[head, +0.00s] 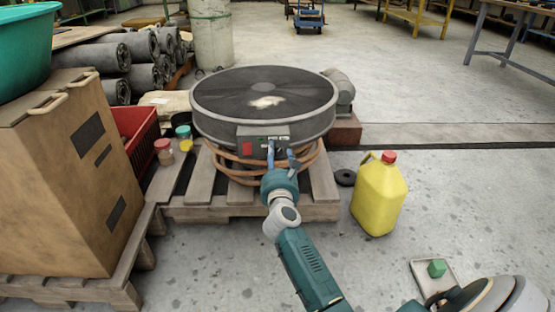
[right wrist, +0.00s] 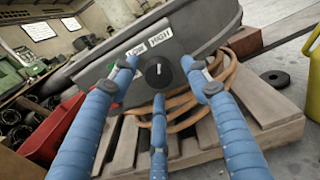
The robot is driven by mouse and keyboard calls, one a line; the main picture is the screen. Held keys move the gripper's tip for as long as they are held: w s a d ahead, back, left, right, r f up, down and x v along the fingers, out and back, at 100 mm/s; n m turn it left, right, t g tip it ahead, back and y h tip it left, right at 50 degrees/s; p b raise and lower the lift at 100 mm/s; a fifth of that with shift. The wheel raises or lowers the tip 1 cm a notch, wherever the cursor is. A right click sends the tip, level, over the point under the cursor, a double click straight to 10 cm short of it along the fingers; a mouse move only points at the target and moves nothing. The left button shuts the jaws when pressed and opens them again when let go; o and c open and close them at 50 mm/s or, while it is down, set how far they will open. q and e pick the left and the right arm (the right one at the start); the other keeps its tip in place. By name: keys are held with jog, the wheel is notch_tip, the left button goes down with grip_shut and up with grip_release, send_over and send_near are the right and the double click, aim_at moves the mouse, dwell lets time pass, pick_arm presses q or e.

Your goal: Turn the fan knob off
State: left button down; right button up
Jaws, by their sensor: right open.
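The fan (head: 265,100) is a large round dark drum lying face up on a wooden pallet. Its grey control box (head: 262,136) faces me and bears a red switch (head: 247,149). In the right wrist view the black fan knob (right wrist: 156,76) has a white pointer mark that stands nearly upright in the picture. White labels LOW and HIGH (right wrist: 153,48) are above it. My right gripper (head: 281,153) is open at the box, its blue fingers spread around the knob in the right wrist view (right wrist: 163,80). Whether they touch it, I cannot tell. My left gripper is out of view.
Orange hose (head: 232,168) coils under the fan on the pallet (head: 240,212). A yellow jug (head: 379,198) stands to the right, a cardboard box (head: 65,180) and red crate (head: 136,130) to the left. Two small jars (head: 164,152) stand near the fan. Floor on the right is mostly clear.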

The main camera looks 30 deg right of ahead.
jog(key=shift+w+d, duration=0.1)
jog(key=shift+w, duration=0.05)
jog(key=c, duration=1.1)
jog(key=shift+c, duration=0.2)
